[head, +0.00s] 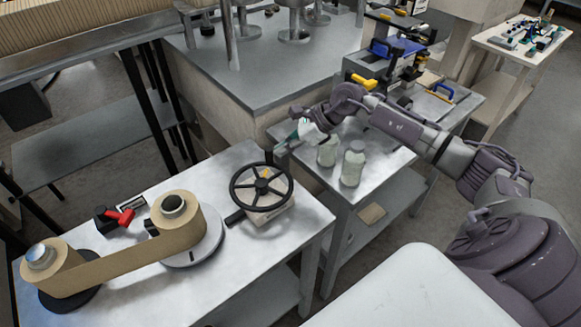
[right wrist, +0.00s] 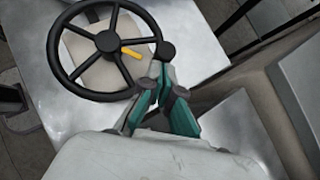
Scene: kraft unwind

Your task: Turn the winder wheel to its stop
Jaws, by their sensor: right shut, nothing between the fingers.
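The black winder wheel (head: 234,187) has spokes and stands on a pale housing (head: 270,217) at the right end of the near table. A yellow pointer (head: 265,173) shows near its hub. In the right wrist view the wheel (right wrist: 56,60) fills the upper left, with a dark round knob (right wrist: 167,50) at its right rim and the yellow pointer (right wrist: 131,53) aimed toward the knob side. My right gripper (head: 281,148) is shut and empty just beyond the wheel's far rim. In the right wrist view its teal fingertips (right wrist: 160,80) appear just below the knob; contact is unclear. My left gripper is out of view.
A kraft paper web (head: 125,262) runs between two rolls on the same table (head: 235,270). A red-handled tool (head: 119,217) lies behind it. Two jars (head: 352,167) stand on the adjoining table beneath my right arm. Open table surface lies in front of the wheel.

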